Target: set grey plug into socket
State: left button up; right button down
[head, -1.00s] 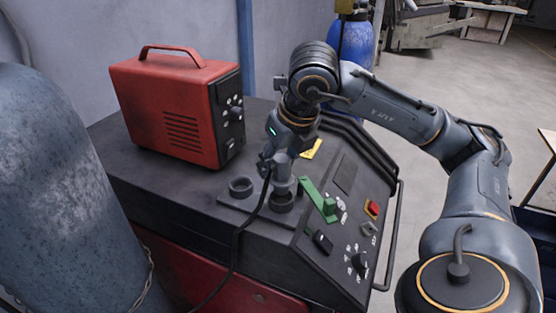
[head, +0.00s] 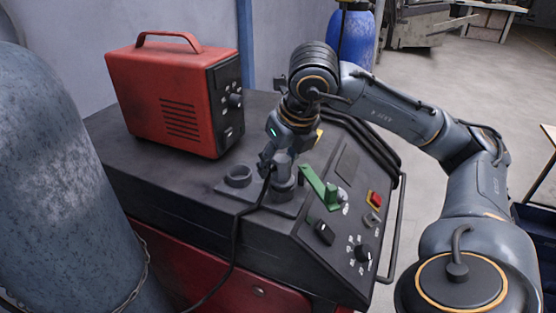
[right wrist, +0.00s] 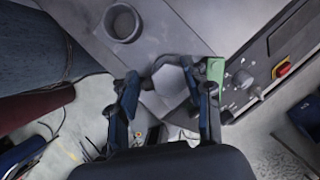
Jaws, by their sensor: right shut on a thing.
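The grey plug (head: 283,168) is upright at the right-hand socket (head: 283,191) on the machine's top, with its black cable hanging down to the left. Its lower end meets the socket's ring; how deep it sits I cannot tell. My right gripper (head: 275,156) is shut on the plug from above. In the right wrist view the plug's hexagonal top (right wrist: 171,84) shows between the fingers (right wrist: 168,95), and it hides the socket below. A second, empty socket (head: 238,176) stands to the left. My left gripper is out of view.
A green lever (head: 320,188) stands close to the right of the plug. Knobs and a red switch (head: 374,198) are on the sloping panel. A red case (head: 160,100) stands at the back left. A big grey cylinder (head: 60,180) stands at the left.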

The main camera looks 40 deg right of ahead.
jog(key=shift+f, duration=0.25)
jog(key=c, duration=0.5)
grip_release()
jog(key=shift+r, duration=0.1)
jog(key=v, duration=1.2)
